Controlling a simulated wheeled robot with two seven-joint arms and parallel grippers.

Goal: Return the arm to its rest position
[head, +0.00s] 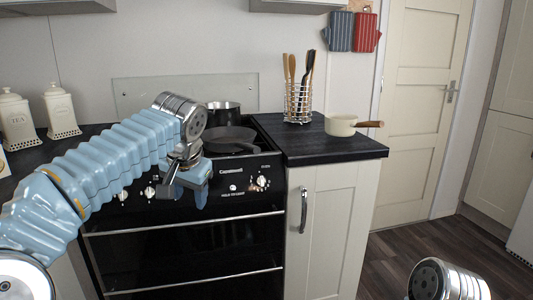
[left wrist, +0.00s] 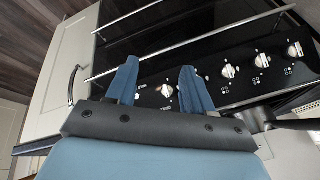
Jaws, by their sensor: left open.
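My left arm in its blue sleeve reaches in from the left in the head view. My left gripper (head: 186,192) hangs in front of the black stove (head: 180,245), near its control panel. It is open and empty. In the left wrist view its two blue fingers (left wrist: 158,88) stand apart, with the stove's knobs (left wrist: 228,71) and front behind them. The stove's knobs also show in the head view (head: 262,181). At the lower right of the head view a metal end of my right arm (head: 445,282) shows; its gripper is out of view.
A dark pan (head: 230,139) and a pot (head: 222,115) stand on the stove. A cream saucepan (head: 341,125) and a utensil rack (head: 298,103) stand on the dark counter (head: 330,150). White canisters (head: 60,112) stand at the left. Floor at the right (head: 400,255) is clear.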

